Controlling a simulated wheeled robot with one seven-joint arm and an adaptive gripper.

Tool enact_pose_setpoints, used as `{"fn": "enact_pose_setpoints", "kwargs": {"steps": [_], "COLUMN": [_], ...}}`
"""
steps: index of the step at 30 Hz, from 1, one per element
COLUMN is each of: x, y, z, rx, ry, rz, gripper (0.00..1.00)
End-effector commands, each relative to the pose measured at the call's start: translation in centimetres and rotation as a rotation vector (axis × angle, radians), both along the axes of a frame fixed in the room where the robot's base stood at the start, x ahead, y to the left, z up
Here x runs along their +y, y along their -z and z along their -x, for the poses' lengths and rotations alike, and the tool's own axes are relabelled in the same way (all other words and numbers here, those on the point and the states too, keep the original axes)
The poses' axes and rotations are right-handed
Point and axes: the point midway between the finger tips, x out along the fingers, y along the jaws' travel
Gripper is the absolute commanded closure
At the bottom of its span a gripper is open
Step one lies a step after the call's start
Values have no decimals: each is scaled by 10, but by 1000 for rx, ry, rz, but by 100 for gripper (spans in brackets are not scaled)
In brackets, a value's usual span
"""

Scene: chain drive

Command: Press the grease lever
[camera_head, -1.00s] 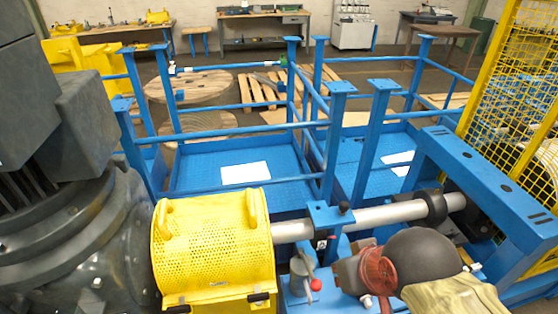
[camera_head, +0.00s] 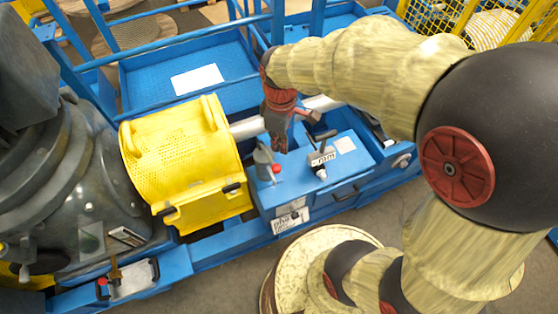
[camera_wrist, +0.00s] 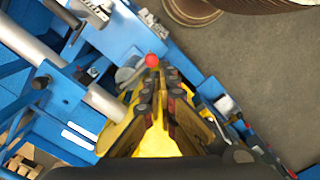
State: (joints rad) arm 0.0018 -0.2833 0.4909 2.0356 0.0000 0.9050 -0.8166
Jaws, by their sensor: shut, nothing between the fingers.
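The grease lever shows as a red ball knob (camera_head: 276,169) beside a grey cylindrical pot (camera_head: 263,161) on the blue machine bed. In the wrist view, the red knob (camera_wrist: 152,60) sits at the end of a thin rod, just beyond my fingertips. My gripper (camera_head: 279,149) points down close behind the pot and knob. In the wrist view my gripper (camera_wrist: 160,82) is shut and empty. I cannot tell whether a fingertip touches the knob.
A yellow perforated guard (camera_head: 180,150) stands left of the pot. A steel shaft (camera_head: 246,128) runs behind it. A black-handled fitting (camera_head: 322,158) sits on the blue bed to the right. A dark motor (camera_head: 60,190) is at far left. Blue railings (camera_head: 200,27) stand behind.

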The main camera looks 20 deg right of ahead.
Motion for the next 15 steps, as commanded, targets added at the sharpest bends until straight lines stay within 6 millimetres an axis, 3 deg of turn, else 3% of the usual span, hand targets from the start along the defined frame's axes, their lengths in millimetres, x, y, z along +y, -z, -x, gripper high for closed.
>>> {"fn": "enact_pose_setpoints", "kwargs": {"steps": [5, 9, 15], "x": [0, 0, 0], "y": [9, 2, 1], "z": [-21, -33, -34], "rx": [11, -11, -13], "ry": [-312, -522, -709], "rz": [-4, 0, 1], "gripper": [100, 100, 100]}}
